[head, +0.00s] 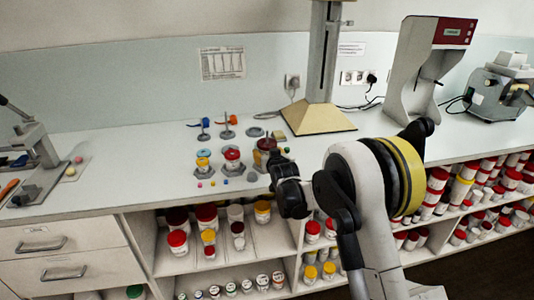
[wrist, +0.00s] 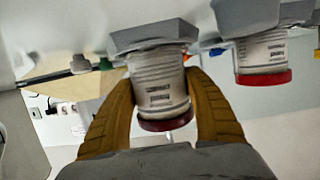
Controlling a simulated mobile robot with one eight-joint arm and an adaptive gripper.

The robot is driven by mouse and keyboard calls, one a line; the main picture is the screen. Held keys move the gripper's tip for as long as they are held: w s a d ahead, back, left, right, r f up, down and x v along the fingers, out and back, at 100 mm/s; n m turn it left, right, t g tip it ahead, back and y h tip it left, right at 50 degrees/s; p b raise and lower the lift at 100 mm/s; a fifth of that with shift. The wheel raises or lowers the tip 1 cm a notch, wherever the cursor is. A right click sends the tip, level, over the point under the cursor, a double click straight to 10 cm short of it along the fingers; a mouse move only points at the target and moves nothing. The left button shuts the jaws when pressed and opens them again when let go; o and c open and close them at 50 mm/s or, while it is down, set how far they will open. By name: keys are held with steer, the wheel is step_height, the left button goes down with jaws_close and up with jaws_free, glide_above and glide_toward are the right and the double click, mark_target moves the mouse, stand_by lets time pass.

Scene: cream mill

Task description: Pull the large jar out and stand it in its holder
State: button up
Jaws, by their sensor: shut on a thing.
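The large jar has a dark red lid and a white printed label; it shows in the wrist view (wrist: 160,82), where the picture is upside down, and in the head view (head: 266,144), partly hidden by my gripper. My gripper (wrist: 161,78) has one tan finger on each side of the jar and is shut on it. In the head view my gripper (head: 276,168) is at the right end of the jar row. A grey hexagonal holder (wrist: 152,36) is at the jar's base, and the jar looks upright in it. Whether it is fully seated is hard to tell.
To the left, a red-lidded jar (head: 232,155) and a yellow-lidded jar (head: 203,162) stand in hexagonal holders. Small coloured balls lie in front. A beige-based column stand (head: 318,119) is behind. Shelves of jars are below the counter edge. The counter's left part is mostly clear.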

steer(key=shift+f+b, duration=0.3)
steer(key=shift+f, duration=0.15)
steer(key=o, duration=1.7)
steer(key=shift+r+p+v, duration=0.2)
steer(key=shift+v, duration=1.2)
steer(key=shift+r+p+v, duration=0.2)
steer(key=shift+v, duration=1.2)
steer(key=shift+r+p+v, duration=0.2)
steer(key=shift+v, duration=1.25)
steer(key=shift+w, duration=0.2)
